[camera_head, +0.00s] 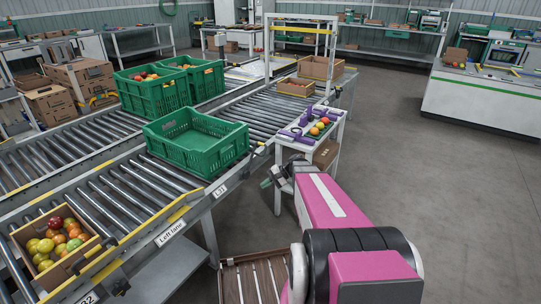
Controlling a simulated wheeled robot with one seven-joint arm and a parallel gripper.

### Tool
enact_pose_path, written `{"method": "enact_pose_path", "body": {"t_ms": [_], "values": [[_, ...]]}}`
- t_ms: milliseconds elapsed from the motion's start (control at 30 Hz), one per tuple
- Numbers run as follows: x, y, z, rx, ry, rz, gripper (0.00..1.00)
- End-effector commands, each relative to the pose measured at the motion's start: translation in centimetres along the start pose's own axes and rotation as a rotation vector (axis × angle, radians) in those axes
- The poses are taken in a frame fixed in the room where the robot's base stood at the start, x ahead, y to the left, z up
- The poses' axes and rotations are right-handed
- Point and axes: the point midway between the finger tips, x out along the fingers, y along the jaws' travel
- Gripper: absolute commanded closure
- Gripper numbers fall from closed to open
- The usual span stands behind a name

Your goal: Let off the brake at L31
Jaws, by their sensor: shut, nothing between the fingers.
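The L31 label (220,190) is on the front rail of the near roller lane, to the right of the "Left lane" sign (170,233). An empty green crate (197,165) sits on the rollers behind the label. I cannot clearly make out a brake lever at L31; a small dark fitting (260,148) shows at the rail's right end. My gripper (267,183) is small in view, to the right of the label and in front of the white side table. It looks shut and empty, apart from the rail as far as I can tell.
A white side table (338,118) with purple tools and tomatoes stands close behind my gripper. A box of tomatoes (83,258) sits on the lane at lower left. Green crates (150,98) stand on the far lane. The floor (460,200) at right is clear.

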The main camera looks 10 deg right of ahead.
Motion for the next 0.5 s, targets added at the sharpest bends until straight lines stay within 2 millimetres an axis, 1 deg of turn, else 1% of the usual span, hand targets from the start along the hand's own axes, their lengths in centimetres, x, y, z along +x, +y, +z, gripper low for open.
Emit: {"method": "enact_pose_path", "body": {"t_ms": [33, 100, 167, 300, 400, 500], "values": [[-0.7, -0.3, -1.8, 0.019, -0.013, -0.071, 1.00], [-1.8, -0.8, -3.3, 0.039, -0.036, -0.175, 1.00], [-2.9, -1.2, -4.6, 0.052, -0.055, -0.265, 1.00], [-6.0, -1.8, -7.6, 0.070, -0.095, -0.475, 1.00], [-8.5, -1.9, -9.5, 0.073, -0.118, -0.613, 1.00], [-10.8, -1.7, -10.9, 0.069, -0.135, -0.730, 1.00]]}}
